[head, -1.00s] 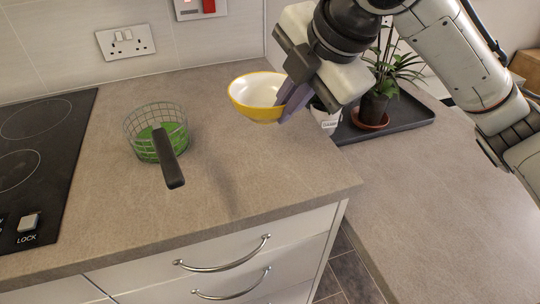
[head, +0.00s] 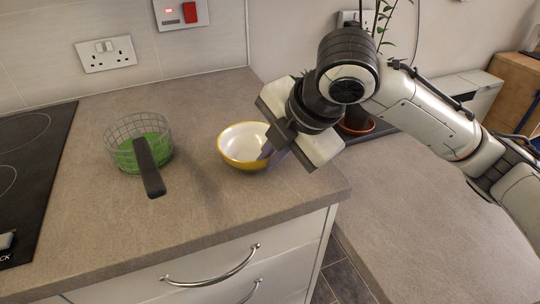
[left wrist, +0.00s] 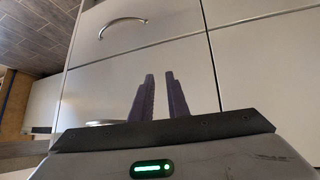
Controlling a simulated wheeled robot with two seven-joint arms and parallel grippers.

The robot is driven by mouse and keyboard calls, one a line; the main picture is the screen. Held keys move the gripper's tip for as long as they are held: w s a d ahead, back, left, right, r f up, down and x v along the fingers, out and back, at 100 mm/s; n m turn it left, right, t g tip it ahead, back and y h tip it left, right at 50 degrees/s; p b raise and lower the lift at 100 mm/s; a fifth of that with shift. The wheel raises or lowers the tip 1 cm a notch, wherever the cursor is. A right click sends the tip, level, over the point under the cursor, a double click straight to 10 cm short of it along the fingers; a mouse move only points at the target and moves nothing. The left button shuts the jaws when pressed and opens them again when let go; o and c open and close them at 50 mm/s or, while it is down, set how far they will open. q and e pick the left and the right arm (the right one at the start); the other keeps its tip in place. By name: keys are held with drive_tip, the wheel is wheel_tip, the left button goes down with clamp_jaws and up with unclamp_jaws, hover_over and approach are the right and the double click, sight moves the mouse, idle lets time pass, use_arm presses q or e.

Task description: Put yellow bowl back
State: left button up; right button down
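The yellow bowl (head: 240,147), white inside, is upright at the counter's right part in the head view. My right gripper (head: 269,152) is at the bowl's right rim, its fingers shut on the rim; the far finger is partly hidden. The bowl is low over the counter or resting on it; I cannot tell which. My left gripper (left wrist: 161,96) shows only in the left wrist view, with a narrow gap between its fingers and nothing in it, in front of white drawer fronts.
A wire basket (head: 139,143) with a green inside and dark handle stands left of the bowl. A black hob (head: 30,170) lies further left. A potted plant (head: 357,122) stands behind my right arm. The counter (head: 215,205) in front of the bowl is clear.

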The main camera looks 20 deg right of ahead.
drive_tip(key=c, duration=2)
unclamp_jaws()
use_arm(q)
drive_tip(key=shift+s+f, duration=0.1)
drive_tip(key=shift+f, duration=0.05)
